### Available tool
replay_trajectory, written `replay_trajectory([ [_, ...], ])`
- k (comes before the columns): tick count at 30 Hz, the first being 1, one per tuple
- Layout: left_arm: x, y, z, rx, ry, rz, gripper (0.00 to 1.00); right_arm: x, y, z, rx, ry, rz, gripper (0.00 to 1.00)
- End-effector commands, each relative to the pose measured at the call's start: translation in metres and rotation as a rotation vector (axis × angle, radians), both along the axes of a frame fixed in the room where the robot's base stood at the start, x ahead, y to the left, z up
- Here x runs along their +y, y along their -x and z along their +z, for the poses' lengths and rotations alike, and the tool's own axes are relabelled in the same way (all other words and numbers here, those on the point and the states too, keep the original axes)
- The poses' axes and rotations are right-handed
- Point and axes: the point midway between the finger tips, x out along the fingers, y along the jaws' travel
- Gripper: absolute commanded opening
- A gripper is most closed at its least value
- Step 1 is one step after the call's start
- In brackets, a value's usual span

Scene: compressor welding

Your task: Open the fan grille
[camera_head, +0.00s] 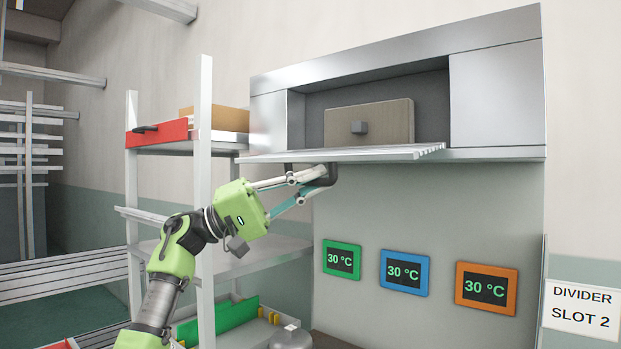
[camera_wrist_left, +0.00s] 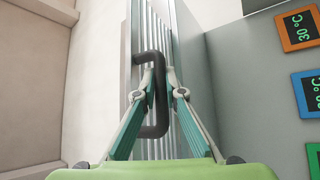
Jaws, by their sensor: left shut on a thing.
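The fan grille (camera_head: 345,154) is a ribbed metal panel that lies about level below the opening of the metal housing (camera_head: 497,95). Its ribs also show in the left wrist view (camera_wrist_left: 180,60). A dark handle (camera_head: 328,177) hangs under the grille; in the left wrist view the handle (camera_wrist_left: 158,120) stands between my fingertips. My left gripper (camera_head: 315,178) is shut on the handle from below, and it also shows in the left wrist view (camera_wrist_left: 158,88). Inside the opening a grey-brown panel (camera_head: 385,125) with a small square knob is visible. My right gripper is not in view.
Three temperature displays, green (camera_head: 341,259), blue (camera_head: 404,272) and orange (camera_head: 486,287), are on the wall below the housing. A shelf rack with white posts (camera_head: 205,200) stands left, close to my left arm, with a red bin (camera_head: 160,134).

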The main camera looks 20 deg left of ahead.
Motion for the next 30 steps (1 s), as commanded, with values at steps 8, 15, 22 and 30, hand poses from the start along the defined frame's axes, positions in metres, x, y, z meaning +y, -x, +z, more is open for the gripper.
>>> replay_trajectory([
  [8,0.0,-0.001,-0.002,0.001,-0.003,0.003,0.0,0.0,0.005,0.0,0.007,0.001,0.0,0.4],
  [15,0.0,-0.001,-0.001,0.002,-0.001,0.003,0.22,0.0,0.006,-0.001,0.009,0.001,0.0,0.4],
  [22,0.001,-0.001,-0.001,0.001,-0.001,0.002,0.22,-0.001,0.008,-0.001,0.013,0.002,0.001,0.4],
  [30,0.034,0.01,-0.016,0.003,-0.001,0.007,0.22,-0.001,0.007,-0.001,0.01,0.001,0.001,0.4],
])
